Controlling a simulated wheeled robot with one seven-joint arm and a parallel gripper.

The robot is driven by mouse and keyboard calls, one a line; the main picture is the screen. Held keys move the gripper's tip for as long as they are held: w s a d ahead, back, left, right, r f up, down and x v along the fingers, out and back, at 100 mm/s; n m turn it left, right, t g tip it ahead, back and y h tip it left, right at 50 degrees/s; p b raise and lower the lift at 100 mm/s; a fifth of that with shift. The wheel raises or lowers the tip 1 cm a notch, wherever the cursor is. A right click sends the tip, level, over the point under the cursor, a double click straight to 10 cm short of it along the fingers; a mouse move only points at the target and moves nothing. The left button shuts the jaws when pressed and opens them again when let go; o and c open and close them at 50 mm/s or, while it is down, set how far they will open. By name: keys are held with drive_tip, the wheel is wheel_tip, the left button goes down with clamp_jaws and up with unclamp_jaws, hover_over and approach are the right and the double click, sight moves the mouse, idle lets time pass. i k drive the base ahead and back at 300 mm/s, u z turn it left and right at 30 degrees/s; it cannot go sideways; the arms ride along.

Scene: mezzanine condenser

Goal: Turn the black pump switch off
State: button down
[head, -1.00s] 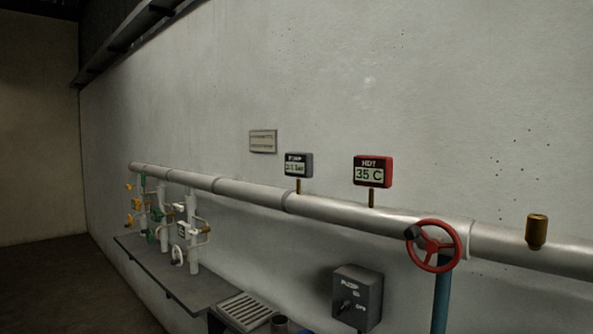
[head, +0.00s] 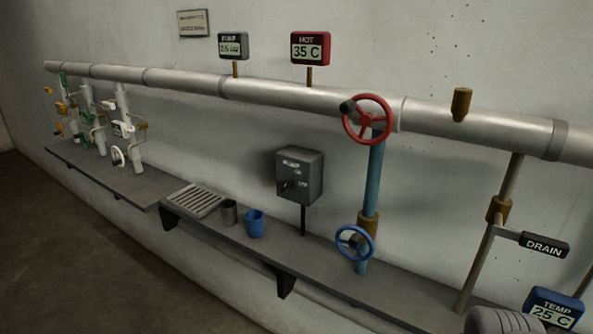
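The pump switch box (head: 300,175) is a dark grey box on a thin black post above the shelf, in the middle of the head view. Its front carries small white lettering and a black switch lever (head: 288,186) low on the left of the face. The lever looks tilted, but its exact setting is too small to read. My gripper is not in view.
A grey shelf (head: 330,262) runs along the wall, bearing a grate (head: 195,202), a metal cup (head: 229,212) and a blue cup (head: 255,223). A red handwheel (head: 368,119) and blue handwheel (head: 355,243) stand right of the box. A drain handle (head: 543,244) is further right.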

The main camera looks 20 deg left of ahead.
sight(288, 183)
drive_tip(key=u, duration=0.3)
drive_tip(key=k, duration=0.4)
drive_tip(key=u, duration=1.75)
drive_tip(key=i, duration=1.65)
drive_tip(key=u, duration=0.1)
